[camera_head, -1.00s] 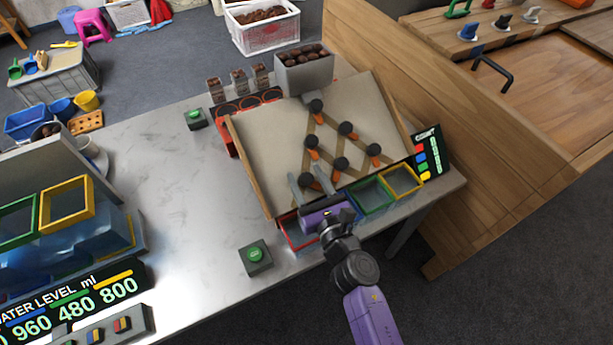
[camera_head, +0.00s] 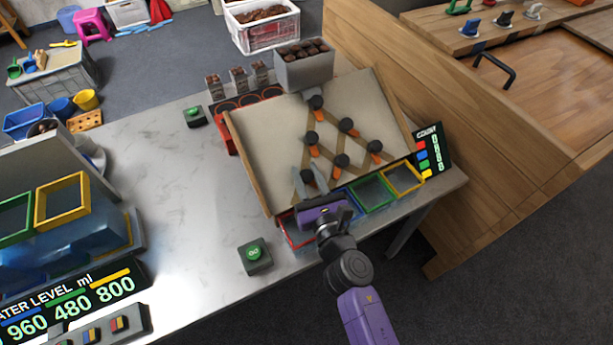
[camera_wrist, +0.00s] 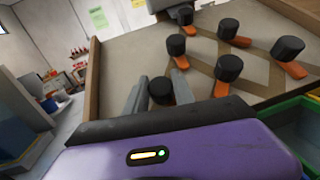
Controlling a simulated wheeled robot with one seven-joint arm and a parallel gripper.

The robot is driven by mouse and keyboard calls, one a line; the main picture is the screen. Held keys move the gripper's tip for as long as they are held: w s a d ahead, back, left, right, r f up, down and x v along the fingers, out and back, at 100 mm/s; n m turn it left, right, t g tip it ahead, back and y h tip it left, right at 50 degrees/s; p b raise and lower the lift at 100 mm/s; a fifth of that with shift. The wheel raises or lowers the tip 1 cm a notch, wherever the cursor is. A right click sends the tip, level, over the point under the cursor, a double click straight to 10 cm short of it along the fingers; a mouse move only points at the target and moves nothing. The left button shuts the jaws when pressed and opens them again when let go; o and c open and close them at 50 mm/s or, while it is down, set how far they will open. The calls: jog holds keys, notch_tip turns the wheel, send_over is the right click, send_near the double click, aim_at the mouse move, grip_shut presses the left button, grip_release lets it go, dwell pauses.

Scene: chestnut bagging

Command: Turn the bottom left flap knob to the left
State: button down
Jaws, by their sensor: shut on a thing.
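The bottom left flap knob (camera_wrist: 161,88) is a black cylinder with an orange flap, seen in the wrist view between my two grey fingers. My gripper (camera_wrist: 158,90) is shut on it, one finger on each side. Other black knobs with orange flaps stand up the board, such as the left one (camera_head: 312,138), the lower middle one (camera_head: 341,160) and the top one (camera_head: 317,102).
Red, blue, green (camera_head: 373,195) and yellow (camera_head: 403,178) framed bins line the board's lower edge. A count display (camera_head: 428,150) stands at its right. A grey hopper of chestnuts (camera_head: 304,70) is at the top. A green button box (camera_head: 255,255) sits on the table, front left.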

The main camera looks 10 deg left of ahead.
jog(key=m+h+b, duration=0.1)
jog(key=m+t+h+b, duration=0.1)
jog(key=b, duration=0.1)
jog(key=shift+a+f+m+h+b, duration=0.1)
jog(key=shift+f+m+h+b, duration=0.2)
jog(key=shift+m+h, duration=0.1)
jog(key=m+h, duration=0.2)
jog(key=m+h+b, duration=0.1)
jog(key=m+h, duration=0.1)
jog(key=shift+r+m+h, duration=0.3)
jog(key=shift+r+h, duration=0.1)
jog(key=m+g+h, duration=0.1)
jog(key=m+h, duration=0.2)
jog(key=shift+r+p, duration=0.15)
jog(key=shift+p, duration=0.15)
jog(key=m+g+h+p, duration=0.1)
jog(key=m+g+h, duration=0.1)
jog(key=m, duration=0.1)
jog(key=shift+f+m+g+h+p, duration=0.2)
jog(key=shift+m+g+h+p, duration=0.45)
jog(key=shift+m+g+h, duration=1.15)
jog(key=shift+d+m, duration=0.2)
jog(key=shift+m, duration=0.3)
jog(key=shift+f, duration=0.1)
jog(key=c, duration=1.1)
grip_release()
jog(key=shift+o, duration=0.2)
